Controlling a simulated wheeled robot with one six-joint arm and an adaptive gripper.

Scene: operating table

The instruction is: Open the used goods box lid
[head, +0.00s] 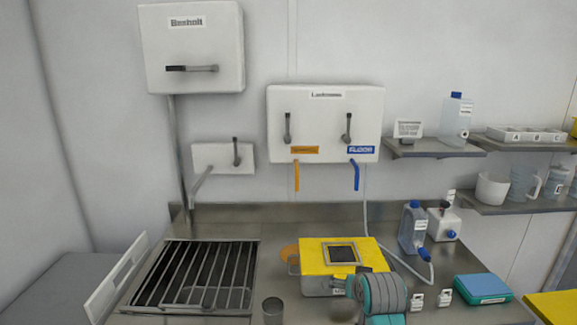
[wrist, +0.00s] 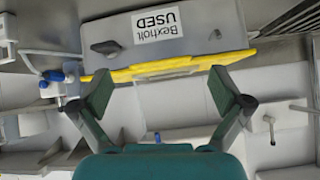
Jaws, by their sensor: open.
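The used goods box is a grey box (head: 317,287) with a yellow lid (head: 312,256) on the steel counter. The lid lies shut, with a dark square framed panel on its top. In the wrist view the box front (wrist: 195,33) carries a "Bexholt USED" label, and the lid (wrist: 165,68) shows as a thin yellow strip. My gripper (wrist: 161,84) is open and empty, its two fingers spread apart near the lid's edge. I cannot tell whether they touch it. In the head view my teal and grey arm end hides the box's front right corner.
A metal grate (head: 200,275) lies left of the box. A small grey cup (head: 272,311) stands in front. A blue-capped bottle (head: 412,228) and a teal case (head: 482,289) are to the right. A hose (head: 395,258) runs behind the box.

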